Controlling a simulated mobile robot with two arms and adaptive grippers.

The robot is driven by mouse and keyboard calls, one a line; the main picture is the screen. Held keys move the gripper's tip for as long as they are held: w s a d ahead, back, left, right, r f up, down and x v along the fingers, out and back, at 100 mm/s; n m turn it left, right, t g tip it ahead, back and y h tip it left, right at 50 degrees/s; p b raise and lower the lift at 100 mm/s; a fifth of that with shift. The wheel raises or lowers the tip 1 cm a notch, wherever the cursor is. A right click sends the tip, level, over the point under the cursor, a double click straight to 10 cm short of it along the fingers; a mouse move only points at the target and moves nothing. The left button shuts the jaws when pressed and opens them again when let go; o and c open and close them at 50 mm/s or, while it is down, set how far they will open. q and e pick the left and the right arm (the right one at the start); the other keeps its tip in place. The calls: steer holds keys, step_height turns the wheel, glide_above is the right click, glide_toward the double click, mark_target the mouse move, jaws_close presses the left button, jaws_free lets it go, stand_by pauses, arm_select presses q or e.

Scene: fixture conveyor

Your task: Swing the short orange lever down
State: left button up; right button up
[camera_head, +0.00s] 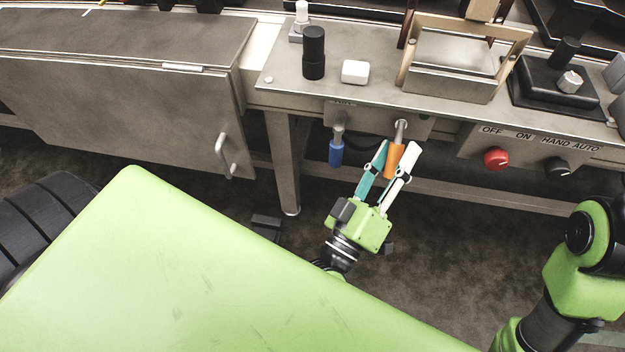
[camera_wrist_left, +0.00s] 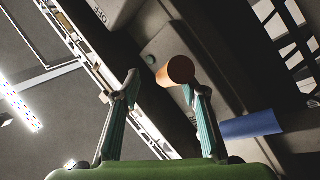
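The short orange lever (camera_head: 394,162) sits on a metal stem at the front face of the console, right of a blue-handled lever (camera_head: 336,152). In the head view its orange grip extends below the stem. My left gripper (camera_head: 399,148) is open, with one finger on each side of the orange grip. In the left wrist view the orange grip (camera_wrist_left: 176,72) shows end-on between the fingertips, close to the right-hand finger; I cannot tell whether they touch. The blue handle (camera_wrist_left: 250,125) lies outside the fingers there. My right gripper is out of view.
The console top holds a black knob (camera_head: 314,52), a white block (camera_head: 355,72) and a framed metal box (camera_head: 452,66). A red button (camera_head: 496,158) and a black selector (camera_head: 557,167) sit to the right. A table leg (camera_head: 283,160) stands left of the levers.

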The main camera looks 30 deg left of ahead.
mark_target(394, 165)
arm_select(q)
steer(key=shift+s+d+r+n+g+y+p, duration=0.15)
steer(key=shift+r+n+g+p, duration=0.55)
steer(key=shift+p, duration=1.8)
steer(key=shift+w+d+r+n+g+y+p, duration=0.15)
steer(key=shift+r+g+p, duration=1)
steer(key=shift+p, duration=1.35)
steer(key=shift+s+a+f+p, duration=0.1)
steer(key=shift+s+f+p, duration=0.2)
steer(key=s, duration=1.4)
step_height(394, 165, down, 14)
steer(key=d+m+g+h+p, duration=0.2)
steer(key=m+g+h+p, duration=0.25)
steer(key=m+p, duration=0.25)
steer(key=s+a+f+m+g+y+p, duration=0.1)
steer(key=s+a+f+m+g+p, duration=0.1)
steer(key=f, duration=0.5)
steer(key=s+a+f+m+g+y+p, duration=0.1)
steer(key=s+a+f+g+p, duration=0.2)
steer(key=f, duration=0.4)
steer(key=shift+s+a+m+g+p, duration=0.45)
steer(key=shift+s+a, duration=0.5)
steer(key=shift+s, duration=0.45)
